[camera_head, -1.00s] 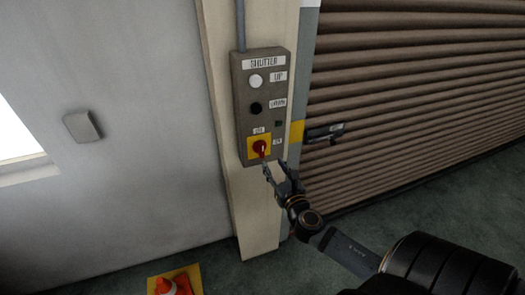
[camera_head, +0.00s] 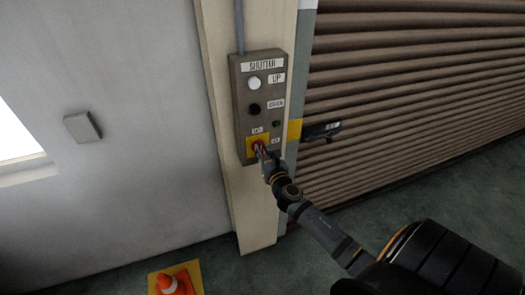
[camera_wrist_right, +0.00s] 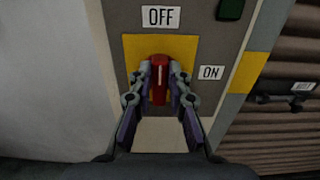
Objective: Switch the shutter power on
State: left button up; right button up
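The shutter control box (camera_head: 243,101) is mounted on the cream post, with a white UP button (camera_head: 254,83), a black button (camera_head: 254,108) and a small dark green lamp (camera_head: 276,124). The red rotary switch (camera_wrist_right: 159,80) sits on a yellow plate (camera_wrist_right: 190,48) at the bottom of the box. Its handle stands upright, with its white line toward the OFF label (camera_wrist_right: 161,16); the ON label (camera_wrist_right: 210,73) is to the right. My right gripper (camera_wrist_right: 159,78) has one finger on each side of the handle; contact is hard to tell. My left gripper is out of view.
The brown roller shutter (camera_head: 420,75) with a dark handle (camera_head: 322,130) is right of the post. A grey box (camera_head: 81,127) is on the left wall.

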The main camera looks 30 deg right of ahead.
grip_shut()
jog(key=shift+s+d+f+m+b, duration=0.1)
jog(key=shift+d+f+m+b, duration=0.2)
jog(key=shift+m+b, duration=1.9)
jog(key=shift+s+d+f+m+b, duration=0.1)
jog(key=shift+d+f+m+b, duration=0.35)
jog(key=shift+m, duration=3.3)
jog(key=shift+d+f+m+b, duration=0.15)
jog(key=shift+m+b, duration=1.35)
jog(key=shift+m, duration=1.45)
jog(key=shift+a, duration=0.1)
jog(key=o, duration=0.7)
grip_release()
